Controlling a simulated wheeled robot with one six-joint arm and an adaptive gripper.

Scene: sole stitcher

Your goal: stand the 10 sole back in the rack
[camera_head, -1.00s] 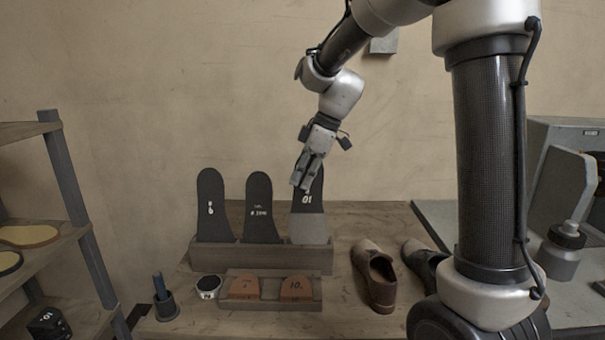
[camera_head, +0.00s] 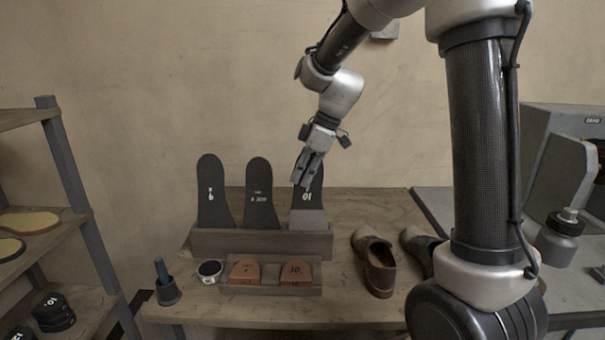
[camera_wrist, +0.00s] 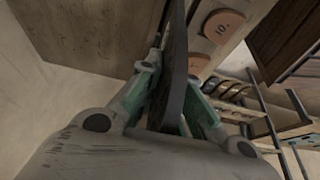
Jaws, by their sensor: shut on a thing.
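The 10 sole (camera_head: 308,203) is dark with a grey lower band and stands upright at the right end of the wooden rack (camera_head: 262,243). Its lower end is hidden behind the rack's front wall; I cannot tell if it touches the bottom. My gripper (camera_head: 304,181) is shut on the sole's upper part, coming from above. In the wrist view the sole (camera_wrist: 174,75) shows edge-on between the two fingers (camera_wrist: 170,100). Its label is about level with the label of the left sole.
Two dark soles, the left (camera_head: 212,192) and middle (camera_head: 260,195), stand in the rack. A low tray (camera_head: 262,289) with brown numbered pieces sits in front. Shoes (camera_head: 375,265) stand to the right, a small cup (camera_head: 168,292) to the left. Shelves (camera_head: 75,180) are at far left.

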